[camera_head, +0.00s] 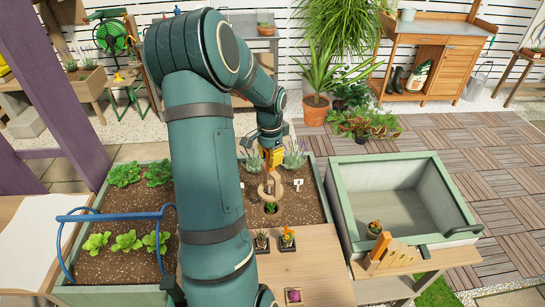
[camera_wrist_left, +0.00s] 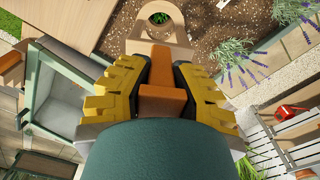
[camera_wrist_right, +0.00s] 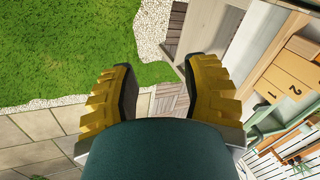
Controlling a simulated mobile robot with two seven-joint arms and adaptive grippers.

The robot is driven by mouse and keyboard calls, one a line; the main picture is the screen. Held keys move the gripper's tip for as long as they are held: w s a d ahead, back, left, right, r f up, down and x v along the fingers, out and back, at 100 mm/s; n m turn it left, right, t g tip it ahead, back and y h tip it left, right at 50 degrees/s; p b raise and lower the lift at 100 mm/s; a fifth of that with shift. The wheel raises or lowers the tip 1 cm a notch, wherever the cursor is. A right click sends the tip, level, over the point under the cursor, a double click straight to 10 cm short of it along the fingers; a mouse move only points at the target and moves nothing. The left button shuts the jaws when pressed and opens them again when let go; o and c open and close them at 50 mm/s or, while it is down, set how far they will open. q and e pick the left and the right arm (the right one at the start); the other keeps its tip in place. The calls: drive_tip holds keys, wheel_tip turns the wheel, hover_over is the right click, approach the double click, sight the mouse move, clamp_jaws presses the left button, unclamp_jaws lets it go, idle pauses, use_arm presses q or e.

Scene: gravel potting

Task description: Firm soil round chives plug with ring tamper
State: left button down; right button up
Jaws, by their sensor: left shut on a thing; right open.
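My left gripper (camera_head: 271,150) is shut on the orange handle (camera_wrist_left: 160,97) of the ring tamper. The tamper's pale wooden ring (camera_head: 270,188) hangs below the gripper, over the soil bed (camera_head: 308,205). The green chives plug (camera_head: 270,208) sits in a dark hole at the ring's near side in the head view. In the left wrist view, green shows through the opening of the ring (camera_wrist_left: 137,30). I cannot tell whether the ring touches the soil. My right gripper (camera_wrist_right: 165,82) is open and empty, above the ground; it is not in the head view.
Lavender (camera_head: 294,156) grows behind the ring. A wooden board (camera_head: 318,262) with small potted plants lies in front. A blue hoop (camera_head: 115,215) spans the lettuce side at left.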

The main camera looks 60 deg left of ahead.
sight(270, 172)
use_arm(q)
wheel_tip(270, 172, down, 3)
drive_tip(key=shift+f+b, duration=0.1)
drive_tip(key=shift+b, duration=1.05)
wheel_tip(270, 172, down, 3)
drive_tip(key=shift+f+b, duration=0.2)
drive_tip(key=shift+b, duration=0.85)
drive_tip(key=shift+f+b, duration=0.45)
drive_tip(key=shift+f, duration=0.45)
drive_tip(key=shift+f+b, duration=0.35)
drive_tip(key=shift+f, duration=0.35)
drive_tip(key=shift+r+p, duration=1.45)
drive_tip(key=shift+r, duration=0.25)
drive_tip(key=shift+r+p, duration=2.6)
drive_tip(key=shift+r, duration=0.8)
